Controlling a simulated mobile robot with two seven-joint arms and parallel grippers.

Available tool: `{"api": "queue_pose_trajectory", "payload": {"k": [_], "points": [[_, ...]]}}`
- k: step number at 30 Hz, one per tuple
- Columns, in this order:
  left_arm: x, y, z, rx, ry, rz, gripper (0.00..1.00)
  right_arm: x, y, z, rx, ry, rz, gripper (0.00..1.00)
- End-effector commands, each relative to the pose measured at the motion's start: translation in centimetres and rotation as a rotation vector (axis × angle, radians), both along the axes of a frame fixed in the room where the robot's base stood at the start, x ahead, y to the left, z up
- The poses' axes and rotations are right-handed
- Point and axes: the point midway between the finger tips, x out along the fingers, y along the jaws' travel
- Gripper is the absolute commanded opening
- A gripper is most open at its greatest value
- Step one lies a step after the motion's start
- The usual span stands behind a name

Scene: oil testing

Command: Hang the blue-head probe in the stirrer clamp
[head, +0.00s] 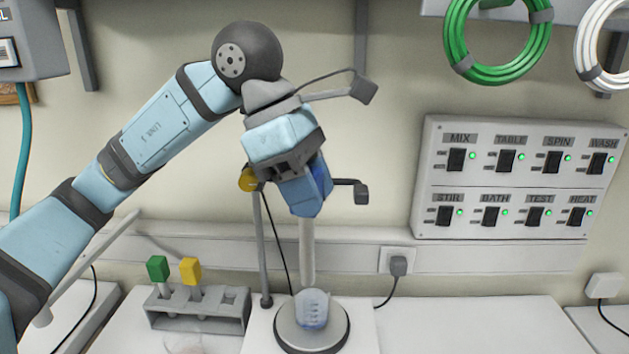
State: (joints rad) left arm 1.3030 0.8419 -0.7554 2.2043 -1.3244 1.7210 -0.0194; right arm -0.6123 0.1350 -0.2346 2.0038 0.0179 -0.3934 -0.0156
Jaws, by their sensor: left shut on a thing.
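My left gripper (306,192) comes in from the upper left and points down. It is shut on the blue-head probe (319,182), whose blue head shows between and beside the fingers. The probe's pale grey shaft (307,250) hangs about upright above the stirrer (284,334). A small bluish vessel (313,309) stands on the stirrer plate, in line below the shaft. A thin stand rod (261,245) rises left of the shaft, with a yellow knob (248,179) near its top. The clamp's holding part is hidden behind my gripper, so contact with the probe cannot be told.
A grey rack (197,322) left of the stirrer holds a green-head probe (158,269) and a yellow-head probe (190,270). A switch panel (520,188) and a green coil (459,60) are on the right wall. The bench right of the stirrer (460,325) is clear.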

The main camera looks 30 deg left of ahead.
Motion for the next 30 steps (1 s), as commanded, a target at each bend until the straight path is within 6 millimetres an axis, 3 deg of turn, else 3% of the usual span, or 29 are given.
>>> {"api": "queue_pose_trajectory", "payload": {"k": [30], "points": [[6.0,2.9,-0.1,0.0,0.0,0.0,0.08,-0.2,-0.1,0.7,-0.01,-0.003,0.006,0.43]]}}
